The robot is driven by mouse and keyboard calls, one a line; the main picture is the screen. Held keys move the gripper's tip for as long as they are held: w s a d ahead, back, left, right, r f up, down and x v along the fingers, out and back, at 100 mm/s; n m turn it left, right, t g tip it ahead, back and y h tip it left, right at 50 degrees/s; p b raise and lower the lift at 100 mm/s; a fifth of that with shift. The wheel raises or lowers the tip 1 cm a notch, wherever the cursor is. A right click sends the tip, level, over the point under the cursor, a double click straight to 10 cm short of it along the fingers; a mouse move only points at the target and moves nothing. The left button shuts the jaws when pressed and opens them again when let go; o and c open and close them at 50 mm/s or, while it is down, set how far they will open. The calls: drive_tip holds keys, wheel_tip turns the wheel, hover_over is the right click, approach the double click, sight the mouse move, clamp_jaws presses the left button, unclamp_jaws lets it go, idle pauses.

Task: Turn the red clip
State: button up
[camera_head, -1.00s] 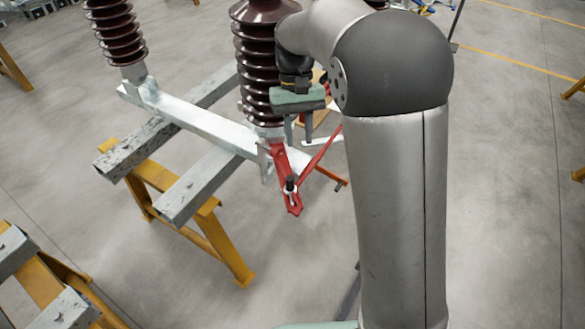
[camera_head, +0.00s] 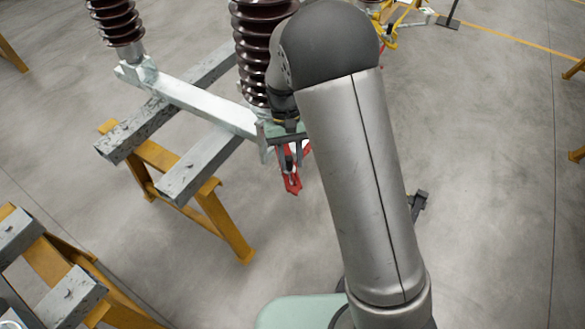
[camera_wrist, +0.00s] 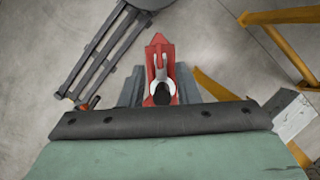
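The red clip (camera_head: 291,184) hangs at the near end of the pale metal beam, below the brown ribbed insulator (camera_head: 255,55). It carries a white loop with a black knob. In the wrist view the red clip (camera_wrist: 153,52) is in the upper middle, its lower part hidden behind my gripper's dark front plate. My gripper (camera_head: 290,158) is at the upper part of the clip. In the wrist view its two grey fingers (camera_wrist: 160,92) stand on either side of the clip and look apart. I cannot tell whether either finger touches it.
The pale beam (camera_head: 195,105) rests on grey bars (camera_head: 205,165) over a yellow trestle (camera_head: 215,225). Another insulator (camera_head: 117,22) stands at upper left, and more trestles (camera_head: 45,255) at lower left. The floor to the right is mostly clear.

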sight(293, 174)
drive_tip(key=shift+x, duration=2)
clamp_jaws()
